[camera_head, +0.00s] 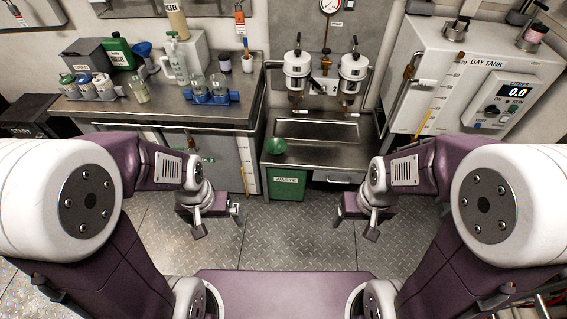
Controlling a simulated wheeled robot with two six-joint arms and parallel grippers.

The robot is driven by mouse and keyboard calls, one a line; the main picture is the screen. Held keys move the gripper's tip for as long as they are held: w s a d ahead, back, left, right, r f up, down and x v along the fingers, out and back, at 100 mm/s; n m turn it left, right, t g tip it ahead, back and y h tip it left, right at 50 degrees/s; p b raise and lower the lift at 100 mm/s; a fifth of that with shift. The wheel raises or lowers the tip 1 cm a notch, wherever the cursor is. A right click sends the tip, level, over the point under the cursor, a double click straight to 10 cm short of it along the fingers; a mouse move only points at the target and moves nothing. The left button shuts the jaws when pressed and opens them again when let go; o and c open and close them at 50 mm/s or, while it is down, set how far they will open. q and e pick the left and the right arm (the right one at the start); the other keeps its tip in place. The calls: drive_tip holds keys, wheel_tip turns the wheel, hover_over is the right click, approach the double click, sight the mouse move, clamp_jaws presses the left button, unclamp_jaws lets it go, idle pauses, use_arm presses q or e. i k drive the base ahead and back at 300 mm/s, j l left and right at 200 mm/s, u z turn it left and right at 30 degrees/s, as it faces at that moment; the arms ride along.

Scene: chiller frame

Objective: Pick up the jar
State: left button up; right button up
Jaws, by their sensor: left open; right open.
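Which item is the jar is not certain. A small clear glass jar (141,91) stands alone on the left steel bench. Two more clear glass jars, a left one (198,89) and a right one (218,88), sit in blue holders on the same bench. Several capped containers stand in a row at the bench's left end. My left gripper (218,221) is open and empty over the floor in front of the bench. My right gripper (355,223) is open and empty over the floor, right of the green waste bin. Both are well apart from the jars.
The bench (185,112) also holds a green can (118,53), a white spray bottle (174,60) and a blue funnel (145,52). A sink unit with two white filter housings (298,68) stands mid-back. A green waste bin (286,187) is below. A day tank (440,75) stands right.

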sight(137, 86)
drive_tip(key=i+j, duration=0.6)
drive_tip(key=j, duration=0.25)
drive_tip(key=i+j, duration=0.25)
drive_tip(key=j, duration=0.15)
drive_tip(key=i+j, duration=0.4)
drive_tip(key=i, duration=0.15)
